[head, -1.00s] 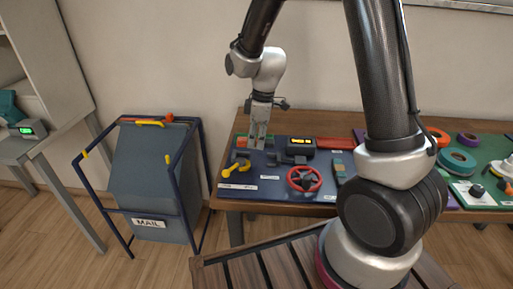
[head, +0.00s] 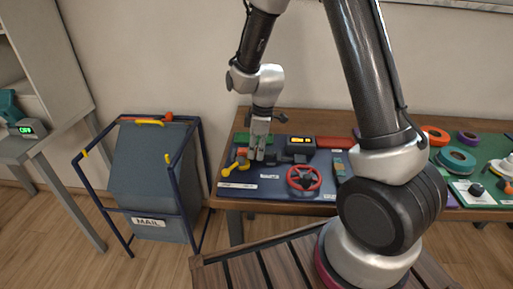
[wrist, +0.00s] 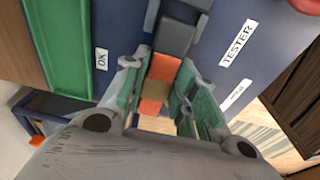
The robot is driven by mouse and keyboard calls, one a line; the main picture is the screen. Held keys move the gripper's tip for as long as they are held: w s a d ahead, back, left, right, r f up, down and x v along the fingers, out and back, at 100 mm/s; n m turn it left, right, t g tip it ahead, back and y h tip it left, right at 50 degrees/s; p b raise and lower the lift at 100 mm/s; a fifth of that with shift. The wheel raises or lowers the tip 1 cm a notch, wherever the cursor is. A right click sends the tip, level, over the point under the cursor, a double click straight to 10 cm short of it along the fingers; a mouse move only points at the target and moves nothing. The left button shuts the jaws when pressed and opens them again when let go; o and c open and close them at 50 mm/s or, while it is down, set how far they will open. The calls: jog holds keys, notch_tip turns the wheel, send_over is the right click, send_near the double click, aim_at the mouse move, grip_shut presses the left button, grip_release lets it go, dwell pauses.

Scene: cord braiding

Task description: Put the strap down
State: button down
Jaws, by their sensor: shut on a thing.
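My gripper (head: 258,155) is low over the left part of the navy board on the workbench, pointing down. In the wrist view its two fingers (wrist: 165,78) are closed on an orange strap (wrist: 164,68) with a tan band across it. The strap lies between the fingers, its far end close to a dark grey block (wrist: 176,36) on the board. I cannot tell whether it touches the block or the board. In the head view the fingers mostly hide the strap.
A green tray area (wrist: 60,42) by an OK label lies beside the gripper. The board (head: 262,183) also carries a yellow lever (head: 236,166), a red handwheel (head: 304,178) and a dark tester with a lit display (head: 299,146). A mail bin (head: 150,180) stands left of the bench.

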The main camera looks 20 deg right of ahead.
jog(key=c, duration=1.1)
grip_release()
jog(key=shift+c, duration=0.2)
notch_tip(320, 180, up, 12)
jog(key=d, duration=0.1)
jog(key=s+d+r+m+t, duration=0.2)
jog(key=s+d+r+m, duration=0.3)
jog(key=s+d+r, duration=0.35)
jog(key=s+d+r+m, duration=0.2)
jog(key=s+m, duration=0.2)
jog(key=s, duration=0.3)
jog(key=s+d+r+m+t+h, duration=0.1)
jog(key=s+d+r+m, duration=0.2)
jog(key=s, duration=0.4)
jog(key=shift+s+d+r+m+t, duration=0.2)
jog(key=shift+s+r+m+t, duration=0.15)
jog(key=shift+m, duration=0.35)
jog(key=shift+w, duration=0.1)
